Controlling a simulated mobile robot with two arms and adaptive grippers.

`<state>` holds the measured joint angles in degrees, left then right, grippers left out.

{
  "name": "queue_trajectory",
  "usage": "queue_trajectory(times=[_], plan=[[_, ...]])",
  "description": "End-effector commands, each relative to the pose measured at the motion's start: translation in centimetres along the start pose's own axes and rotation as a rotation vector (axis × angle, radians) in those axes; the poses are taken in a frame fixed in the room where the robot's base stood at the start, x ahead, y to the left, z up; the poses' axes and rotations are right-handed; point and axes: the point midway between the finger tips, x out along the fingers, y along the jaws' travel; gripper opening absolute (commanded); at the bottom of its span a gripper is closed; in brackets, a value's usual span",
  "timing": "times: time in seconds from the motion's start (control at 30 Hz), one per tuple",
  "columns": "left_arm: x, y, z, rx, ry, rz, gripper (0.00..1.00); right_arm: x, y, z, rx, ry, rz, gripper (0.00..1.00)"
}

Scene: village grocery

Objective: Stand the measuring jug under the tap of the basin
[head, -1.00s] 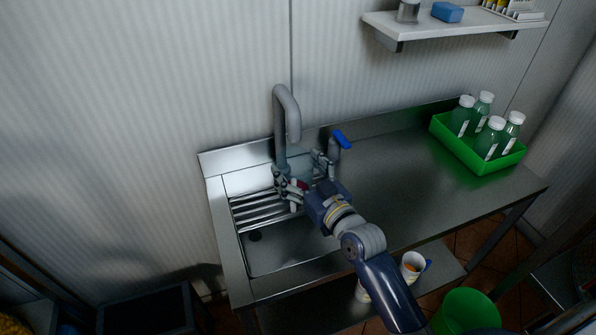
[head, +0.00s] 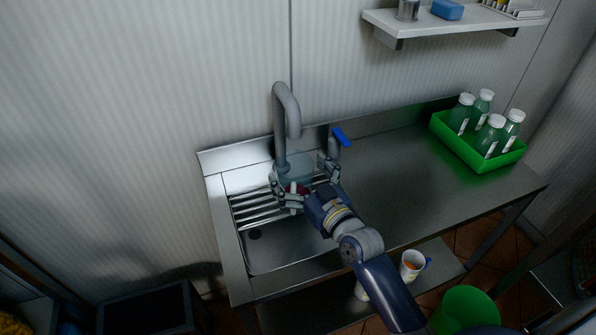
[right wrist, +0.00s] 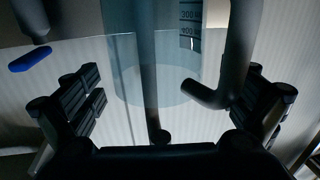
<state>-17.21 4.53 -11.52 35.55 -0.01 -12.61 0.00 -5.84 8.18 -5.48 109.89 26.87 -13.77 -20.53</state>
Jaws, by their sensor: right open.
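The measuring jug (head: 297,166) is clear and bluish, and stands upright at the back of the basin (head: 285,247), on the ribbed rack below the grey tap's (head: 288,103) curved spout. My right gripper (head: 304,174) is open, with its fingers on either side of the jug. In the right wrist view the jug (right wrist: 125,60), with scale marks, shows between the spread fingers, with gaps on both sides. My fingers hide part of the jug in the head view. A small dark red part shows low between them. My left gripper is not in view.
The blue lever (head: 341,137) is just right of the tap. A green crate (head: 466,153) with several bottles stands at the counter's right end. The counter's middle is clear. A wall shelf (head: 455,24) hangs above; mugs (head: 413,264) and a green bin (head: 466,310) are below.

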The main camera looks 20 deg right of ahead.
Motion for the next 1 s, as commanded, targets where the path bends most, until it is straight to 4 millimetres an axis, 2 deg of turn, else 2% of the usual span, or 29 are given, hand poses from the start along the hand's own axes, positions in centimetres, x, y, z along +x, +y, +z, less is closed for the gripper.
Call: queue_trajectory(times=[0.13, 0.23, 0.5, 0.7, 0.83, 1.0], plan=[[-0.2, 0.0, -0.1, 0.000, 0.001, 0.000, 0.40, -0.1, 0.0, -0.4, 0.001, 0.000, 0.000, 0.99], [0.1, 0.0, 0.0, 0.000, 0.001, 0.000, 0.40, -1.3, 0.0, -0.1, -0.001, -0.002, 0.000, 0.99], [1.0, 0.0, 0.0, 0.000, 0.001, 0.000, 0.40, -6.8, 0.0, 0.0, 0.000, -0.004, -0.001, 0.99], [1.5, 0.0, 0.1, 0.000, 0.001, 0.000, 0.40, -10.1, 0.0, -0.1, -0.001, -0.002, 0.000, 0.99], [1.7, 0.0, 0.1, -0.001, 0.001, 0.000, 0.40, -11.4, 0.0, -0.1, 0.000, -0.002, -0.001, 0.99], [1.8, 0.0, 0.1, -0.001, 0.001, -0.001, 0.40, -12.0, 0.0, -0.3, 0.000, 0.000, -0.001, 0.99]])
